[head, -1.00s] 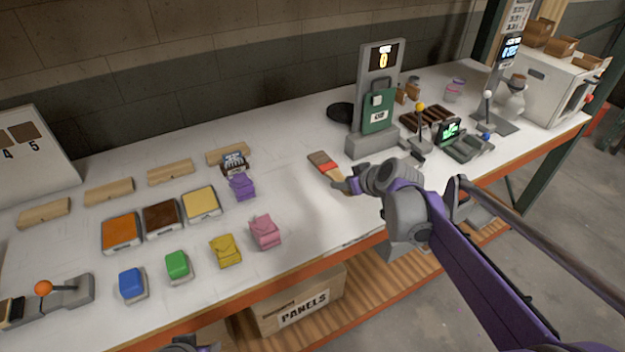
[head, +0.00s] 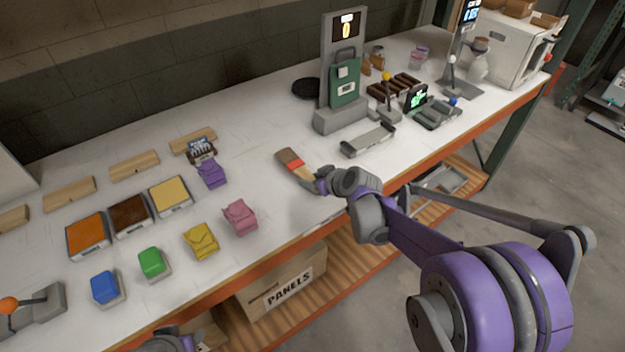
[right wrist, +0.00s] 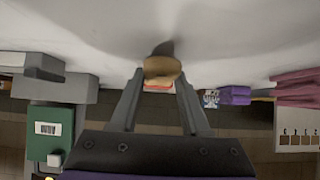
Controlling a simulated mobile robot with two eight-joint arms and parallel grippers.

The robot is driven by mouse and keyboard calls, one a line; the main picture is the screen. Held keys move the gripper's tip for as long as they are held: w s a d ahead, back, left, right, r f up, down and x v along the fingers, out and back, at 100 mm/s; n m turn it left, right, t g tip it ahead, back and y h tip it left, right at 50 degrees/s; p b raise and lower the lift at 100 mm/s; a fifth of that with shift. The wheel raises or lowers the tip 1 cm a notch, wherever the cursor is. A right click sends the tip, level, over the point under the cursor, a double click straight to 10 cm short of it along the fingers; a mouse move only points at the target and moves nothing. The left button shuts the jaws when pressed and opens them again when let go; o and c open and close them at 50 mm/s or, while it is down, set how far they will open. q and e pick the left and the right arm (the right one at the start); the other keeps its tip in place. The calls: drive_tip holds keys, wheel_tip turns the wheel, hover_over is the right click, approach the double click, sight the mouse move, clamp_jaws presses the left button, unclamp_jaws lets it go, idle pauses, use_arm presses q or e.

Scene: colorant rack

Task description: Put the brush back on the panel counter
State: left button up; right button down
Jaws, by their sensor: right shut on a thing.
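The brush (head: 297,165) has brown bristles, a red band and a light wooden handle. In the head view it is over the white panel counter (head: 270,215), bristles toward the back left; I cannot tell whether it touches the top. My right gripper (head: 318,181) is shut on its handle. In the right wrist view the tan handle end (right wrist: 162,67) sits between the two fingertips, in front of the red band. A grey and purple part of my left gripper (head: 172,341) shows at the bottom edge; its jaws are not clear.
A grey stand with a green panel (head: 345,85) stands behind the brush, with a grey tray (head: 367,140) to its right. Orange, brown and yellow pads (head: 170,196) and several colored blocks (head: 201,241) lie left. White counter is clear around the brush.

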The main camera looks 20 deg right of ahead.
drive_tip(key=shift+f, duration=0.1)
drive_tip(key=shift+f+b, duration=0.35)
drive_tip(key=shift+f, duration=0.15)
drive_tip(key=shift+c, duration=1.9)
unclamp_jaws()
